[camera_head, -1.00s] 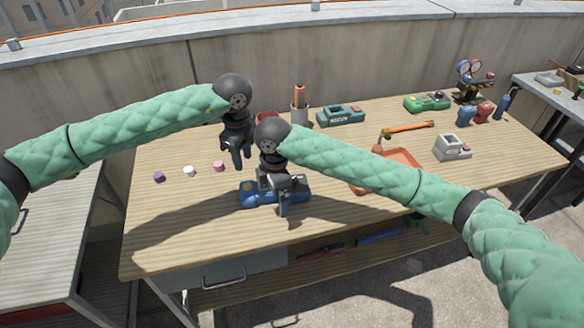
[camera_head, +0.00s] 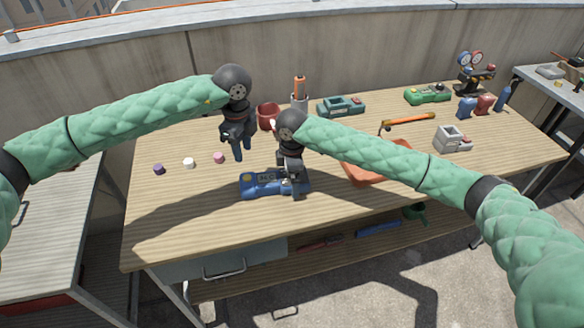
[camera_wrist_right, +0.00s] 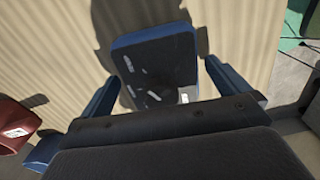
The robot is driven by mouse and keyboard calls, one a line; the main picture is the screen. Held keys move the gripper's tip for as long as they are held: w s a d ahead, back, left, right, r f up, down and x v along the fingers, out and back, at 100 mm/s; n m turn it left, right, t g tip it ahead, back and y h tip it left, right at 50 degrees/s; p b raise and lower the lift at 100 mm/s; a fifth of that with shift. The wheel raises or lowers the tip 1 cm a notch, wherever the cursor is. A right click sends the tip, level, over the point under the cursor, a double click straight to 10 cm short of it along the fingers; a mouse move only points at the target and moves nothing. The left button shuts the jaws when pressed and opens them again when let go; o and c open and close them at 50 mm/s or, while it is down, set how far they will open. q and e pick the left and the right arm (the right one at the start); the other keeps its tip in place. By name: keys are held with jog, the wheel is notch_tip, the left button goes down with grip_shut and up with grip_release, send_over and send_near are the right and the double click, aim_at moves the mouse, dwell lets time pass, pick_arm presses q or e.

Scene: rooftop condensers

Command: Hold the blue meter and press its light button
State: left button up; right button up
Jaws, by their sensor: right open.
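The blue meter (camera_head: 262,186) lies flat near the front middle of the wooden table, with a small yellow spot at its left end. My right gripper (camera_head: 296,188) is at the meter's right end, pointing down and partly hiding it. In the right wrist view, the open fingers (camera_wrist_right: 165,95) stand on either side of a blue body with a dark face (camera_wrist_right: 158,70), with gaps beside it. My left gripper (camera_head: 240,152) hangs above the table, behind and left of the meter. Its finger opening is unclear. I cannot identify the light button for certain.
Purple, white and pink small pieces (camera_head: 189,162) lie left of the meter. A red cup (camera_head: 268,114) and a teal device (camera_head: 340,106) stand behind. The table's front left is clear.

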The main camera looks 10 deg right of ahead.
jog(key=shift+f, duration=0.5)
pick_arm(q)
jog(key=shift+c, duration=0.3)
pick_arm(e)
jog(key=c, duration=1.3)
pick_arm(q)
grip_shut()
